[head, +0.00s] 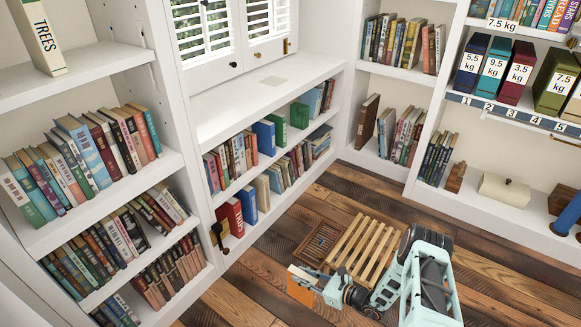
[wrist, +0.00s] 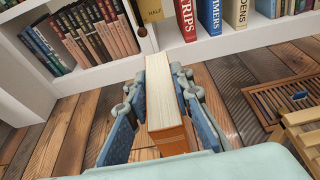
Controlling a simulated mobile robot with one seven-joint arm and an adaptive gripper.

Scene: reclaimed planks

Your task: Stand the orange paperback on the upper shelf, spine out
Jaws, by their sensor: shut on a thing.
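The orange paperback (wrist: 172,140) is between the two fingers of my gripper (wrist: 158,85) in the wrist view, with its cream page edges facing the camera. In the head view a small part of the orange paperback (head: 302,292) shows beside my gripper (head: 322,284), low over the plank floor. My gripper is shut on it. I cannot see its spine clearly. The upper shelf (head: 85,76) of the left bookcase carries a white TREES book (head: 38,38) at its left; the rest of its visible board is bare.
A slatted wooden piece (head: 366,250) and a small brown rack (head: 318,243) are on the floor by my arm. Lower shelves hold rows of books (head: 95,150). The window ledge (head: 250,100) is mostly clear. Labelled boxes (head: 512,72) stand at right.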

